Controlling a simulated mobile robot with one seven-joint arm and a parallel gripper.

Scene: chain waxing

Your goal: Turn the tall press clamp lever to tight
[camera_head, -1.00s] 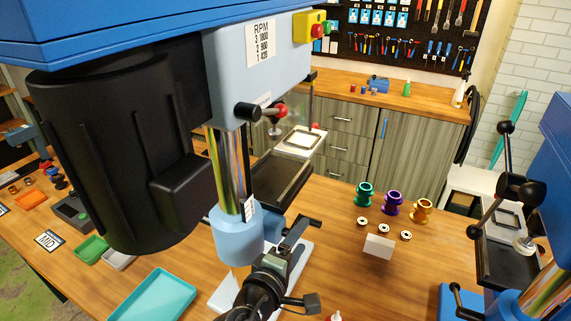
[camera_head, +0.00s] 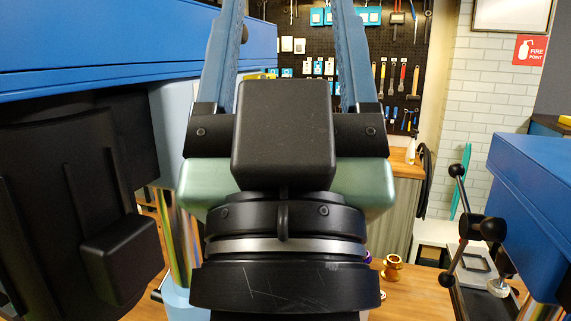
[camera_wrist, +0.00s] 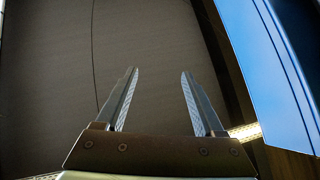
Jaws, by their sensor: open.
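My gripper (camera_head: 290,40) is raised large in the middle of the head view, its two fingers pointing up and spread apart. The wrist view shows it open and empty (camera_wrist: 159,74). A blue drill press (camera_head: 90,45) with a black motor stands close on the left. Its shiny column (camera_head: 178,240) is partly hidden behind my wrist. A second blue press (camera_head: 530,200) stands on the right, with a black ball-ended handle (camera_head: 482,229). I cannot pick out a clamp lever with certainty; my arm hides much of the left press's column. I cannot tell which press is the tall one.
A gold spool (camera_head: 392,267) sits on the wooden bench right of my wrist. A tool pegboard (camera_head: 450,15) and white brick wall (camera_head: 485,100) are behind. A blue panel (camera_wrist: 275,60) lies right of my fingers in the wrist view.

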